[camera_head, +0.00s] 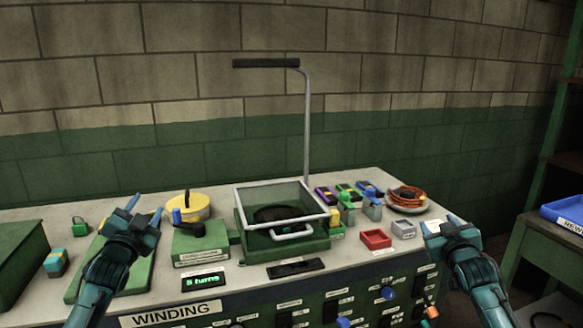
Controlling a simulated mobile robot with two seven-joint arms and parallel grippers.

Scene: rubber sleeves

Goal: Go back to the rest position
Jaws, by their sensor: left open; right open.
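My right gripper (443,226) is open and empty near the bench's right end. Both arms come in from the bottom of the head view. I see no object between the fingers of either gripper.
The bench (353,262) holds a green winding box with a clear guard (270,205), a lamp post (307,120), a red tray (376,239), a grey tray (403,230), and a dish with an orange coil (407,198). A blue tray (566,213) stands at right.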

